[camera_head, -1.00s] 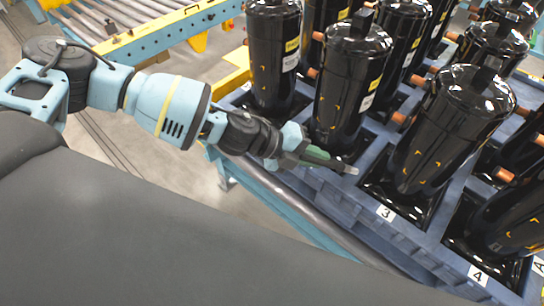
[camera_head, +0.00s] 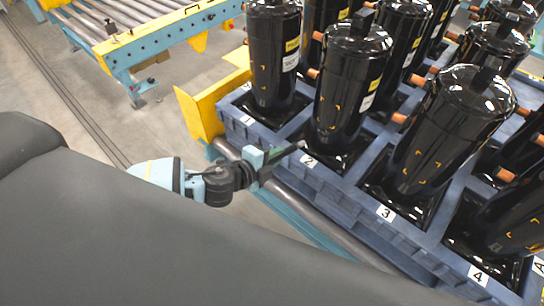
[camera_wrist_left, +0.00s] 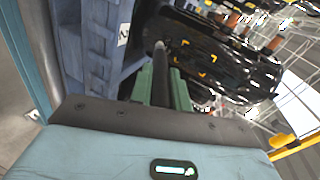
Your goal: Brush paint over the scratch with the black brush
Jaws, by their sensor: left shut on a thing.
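My left gripper (camera_head: 272,166) is shut on the black brush (camera_head: 291,151), in front of the blue pallet's edge beside the "2" label. In the left wrist view the dark brush (camera_wrist_left: 160,78) stands between the green fingers (camera_wrist_left: 178,92), its pale tip pointing towards a black compressor (camera_wrist_left: 215,62). Yellow corner marks (camera_wrist_left: 197,62) frame a patch on that compressor. In the head view a black compressor (camera_head: 347,85) with yellow marks stands behind the label. The tip looks apart from the compressor. I cannot make out a scratch. My right gripper is out of view.
Several black compressors with copper stubs fill the blue pallet (camera_head: 341,187), close together. A yellow block (camera_head: 201,112) stands at its left corner. A roller conveyor (camera_head: 130,30) is at the upper left. Open floor lies between.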

